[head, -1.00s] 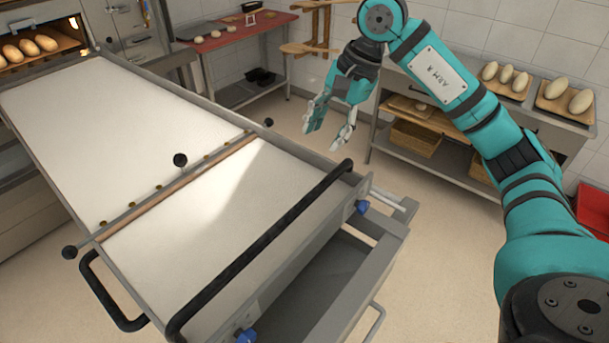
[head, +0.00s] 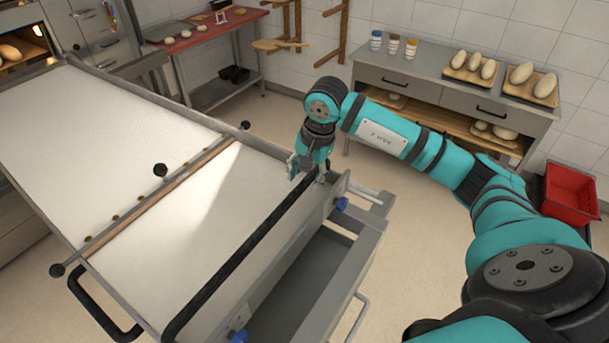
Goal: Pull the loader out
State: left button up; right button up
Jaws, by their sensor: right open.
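The loader (head: 215,208) is a long flat white-belted bed in a grey frame, running from the oven at upper left toward me. A black handle bar (head: 232,268) crosses its near end, and a wooden strip with knobs crosses its middle. My right gripper (head: 307,177) is open at the far right end of the black bar, pointing down. Its fingers overlap the bar's end in the picture, and I cannot tell whether they touch it. My left gripper is not in view.
The oven opening (head: 22,48) with loaves is at upper left. A red table (head: 205,36) stands at the back. A grey counter (head: 440,82) with loaves and jars stands at the back right, with a red crate (head: 570,193) beside it. The floor right of the loader is clear.

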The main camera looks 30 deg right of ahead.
jog(key=shift+w+a+f, duration=0.1)
jog(key=shift+w+f, duration=0.05)
jog(key=shift+f, duration=0.45)
jog(key=shift+w+f, duration=0.1)
jog(key=shift+f, duration=0.45)
grip_shut()
